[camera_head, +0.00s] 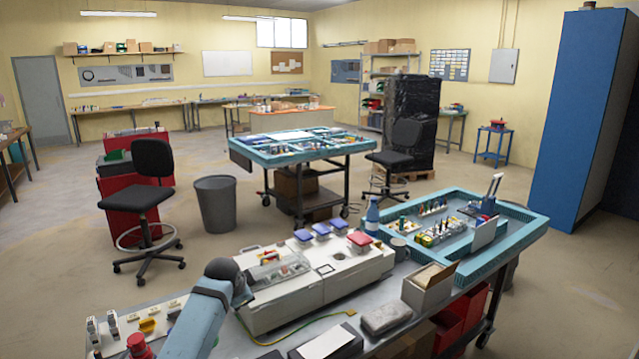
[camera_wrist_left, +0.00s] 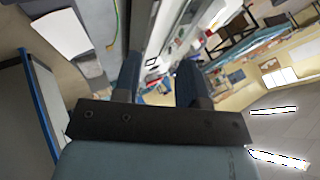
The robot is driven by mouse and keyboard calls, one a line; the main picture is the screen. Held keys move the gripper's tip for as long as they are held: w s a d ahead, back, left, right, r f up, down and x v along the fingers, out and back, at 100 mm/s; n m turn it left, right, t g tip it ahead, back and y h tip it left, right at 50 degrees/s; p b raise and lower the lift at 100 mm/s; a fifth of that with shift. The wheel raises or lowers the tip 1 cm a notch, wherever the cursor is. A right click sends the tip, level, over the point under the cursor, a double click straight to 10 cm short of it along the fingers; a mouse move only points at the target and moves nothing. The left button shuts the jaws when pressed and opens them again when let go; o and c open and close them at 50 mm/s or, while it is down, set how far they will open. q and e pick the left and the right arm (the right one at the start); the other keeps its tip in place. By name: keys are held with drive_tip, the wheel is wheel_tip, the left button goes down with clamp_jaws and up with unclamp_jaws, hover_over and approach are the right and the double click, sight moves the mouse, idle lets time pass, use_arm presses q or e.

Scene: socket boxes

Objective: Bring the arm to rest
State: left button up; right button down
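My left arm (camera_head: 196,322) comes in from the bottom edge of the head view, over the near workbench. Its grey-blue link rises to a dark joint beside the left end of a long white socket box (camera_head: 345,278). The gripper's fingers are not clearly seen in the head view. In the left wrist view my left gripper (camera_wrist_left: 160,68) shows two dark fingers apart, with nothing held between them. The wrist view is tilted, with the room lying sideways. My right arm and right gripper are not in view.
Blue and red capped sockets (camera_head: 320,230) sit on the white box. A teal-rimmed tray (camera_head: 530,214), an open cardboard box (camera_head: 425,300) and a grey mug (camera_head: 399,250) stand to the right. Switches (camera_head: 93,334) and a red button (camera_head: 138,346) are left of the arm.

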use_arm(q)
drive_tip(key=s+a+f+n+g, duration=0.15)
drive_tip(key=s+f, duration=0.25)
drive_tip(key=s, duration=0.4)
drive_tip(key=s+a+f+n, duration=0.15)
drive_tip(key=s+f, duration=0.25)
drive_tip(key=s, duration=0.4)
drive_tip(key=s+a+f+n+g, duration=0.15)
drive_tip(key=s+f, duration=0.25)
drive_tip(key=s, duration=0.4)
drive_tip(key=s+a+r+n+g, duration=0.1)
drive_tip(key=s+r+n, duration=0.15)
drive_tip(key=s, duration=1.15)
drive_tip(key=s+a+r+n, duration=0.1)
drive_tip(key=s+r+n, duration=0.15)
drive_tip(key=s, duration=1.25)
drive_tip(key=w+d+f+t+h, duration=0.1)
drive_tip(key=w+d+f+t, duration=0.1)
drive_tip(key=f, duration=0.2)
drive_tip(key=w+d+f+t+h, duration=0.1)
drive_tip(key=w+d+f+t, duration=0.1)
drive_tip(key=f, duration=0.3)
drive_tip(key=w+d+f+m+t, duration=0.1)
drive_tip(key=w+d+f+t, duration=0.1)
drive_tip(key=f+t, duration=0.1)
drive_tip(key=shift+w+d+f+h, duration=0.3)
drive_tip(key=shift+f+h, duration=0.1)
drive_tip(key=shift+f, duration=0.45)
